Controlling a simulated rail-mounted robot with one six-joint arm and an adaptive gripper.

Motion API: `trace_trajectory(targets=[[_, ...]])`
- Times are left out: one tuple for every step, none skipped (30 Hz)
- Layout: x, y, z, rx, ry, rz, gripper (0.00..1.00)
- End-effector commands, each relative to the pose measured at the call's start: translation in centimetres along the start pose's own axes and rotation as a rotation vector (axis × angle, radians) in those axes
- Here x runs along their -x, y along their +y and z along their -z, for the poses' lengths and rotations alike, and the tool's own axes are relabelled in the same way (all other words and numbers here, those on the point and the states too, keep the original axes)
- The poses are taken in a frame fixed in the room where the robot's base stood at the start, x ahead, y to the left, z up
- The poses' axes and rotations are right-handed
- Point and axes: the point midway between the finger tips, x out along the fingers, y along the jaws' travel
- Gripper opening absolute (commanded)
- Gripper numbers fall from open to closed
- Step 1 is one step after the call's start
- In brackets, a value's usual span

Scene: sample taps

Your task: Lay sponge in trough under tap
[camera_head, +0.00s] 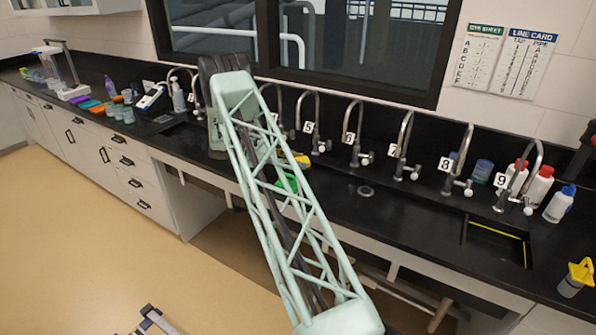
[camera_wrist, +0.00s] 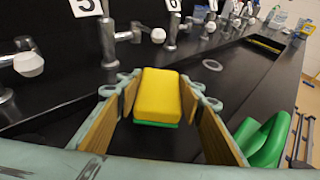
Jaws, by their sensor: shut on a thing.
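A yellow sponge with a green underside (camera_wrist: 158,97) sits between the fingers of my gripper (camera_wrist: 162,90) in the wrist view. My gripper is shut on it, above the black counter. In the head view my arm covers the gripper, and a small patch of yellow (camera_head: 301,160) shows beside the arm; I cannot tell whether it is the sponge. A sunken trough with a yellow edge (camera_head: 495,243) lies in the counter at the right, by the taps labelled 8 (camera_head: 459,165) and 9 (camera_head: 512,175).
Several curved taps line the back of the counter (camera_head: 415,215). A green object (camera_wrist: 265,140) lies right of my gripper. A small ring (camera_wrist: 212,65) is set in the counter. Bottles (camera_head: 541,185) stand at the far right, and a yellow-topped container (camera_head: 577,278) stands near the front.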

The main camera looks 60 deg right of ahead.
Motion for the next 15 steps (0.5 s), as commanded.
trace_trajectory(targets=[[-0.12,0.01,0.32,0.000,0.000,0.000,0.28],[-0.16,0.01,0.44,0.000,0.000,0.000,0.28],[-0.20,0.01,0.55,0.000,0.000,0.000,0.28],[-0.21,0.02,0.59,0.000,0.000,0.000,0.28],[-0.22,0.02,0.61,0.000,0.000,0.000,0.28],[-0.22,0.02,0.61,0.000,0.000,0.000,0.28],[-0.22,0.02,0.60,0.000,0.000,0.000,0.28],[-0.21,0.02,0.59,0.000,0.000,0.000,0.28],[-0.21,0.02,0.59,0.000,0.000,0.000,0.28],[-0.21,0.02,0.59,-0.001,0.000,0.000,0.28],[-0.21,0.02,0.59,-0.001,0.000,0.000,0.28],[-0.21,0.02,0.59,-0.001,0.000,0.000,0.28],[-0.22,0.02,0.62,0.000,0.000,0.000,0.28],[-0.24,0.02,0.67,0.000,0.000,0.000,0.28],[-0.28,0.02,0.79,0.000,0.000,0.000,0.28]])
